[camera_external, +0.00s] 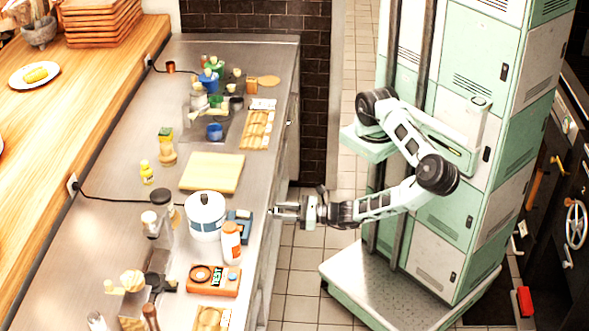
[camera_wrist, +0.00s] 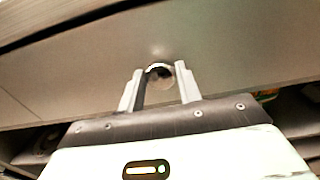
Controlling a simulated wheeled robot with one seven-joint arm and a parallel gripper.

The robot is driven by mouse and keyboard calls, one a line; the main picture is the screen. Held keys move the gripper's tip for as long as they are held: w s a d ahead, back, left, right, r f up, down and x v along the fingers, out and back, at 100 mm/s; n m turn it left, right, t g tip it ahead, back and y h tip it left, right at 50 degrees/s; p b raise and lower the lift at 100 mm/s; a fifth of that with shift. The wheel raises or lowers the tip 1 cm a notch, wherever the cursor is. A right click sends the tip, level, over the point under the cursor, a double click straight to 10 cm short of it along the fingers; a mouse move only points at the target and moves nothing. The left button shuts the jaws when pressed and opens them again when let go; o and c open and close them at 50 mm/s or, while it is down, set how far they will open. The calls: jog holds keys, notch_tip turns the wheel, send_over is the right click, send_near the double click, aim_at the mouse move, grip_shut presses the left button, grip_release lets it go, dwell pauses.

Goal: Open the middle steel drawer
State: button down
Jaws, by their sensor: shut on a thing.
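The steel drawer front (camera_wrist: 235,50) fills the upper part of the wrist view as a plain grey panel. A small round knob (camera_wrist: 159,69) sits on it, between my gripper's two pale fingers. My gripper (camera_wrist: 160,80) is shut on this knob. In the external view my gripper (camera_external: 279,211) reaches left to the front side of the steel counter, just below its edge. The knob and most of the drawer fronts are hidden there by the counter's edge and the steep angle. I cannot tell whether the drawer is pulled out at all.
The steel counter top (camera_external: 120,150) holds a white pot (camera_external: 205,215), an orange-capped bottle (camera_external: 231,243), an orange scale (camera_external: 214,279) and a cutting board (camera_external: 212,171), close to its front edge. The tiled floor (camera_external: 305,262) between counter and my base is clear.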

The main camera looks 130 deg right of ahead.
jog(key=p+v, duration=0.3)
jog(key=v, duration=2.8)
jog(key=shift+s+a+r, duration=0.25)
jog(key=c, duration=1)
grip_release()
jog(key=shift+a, duration=0.1)
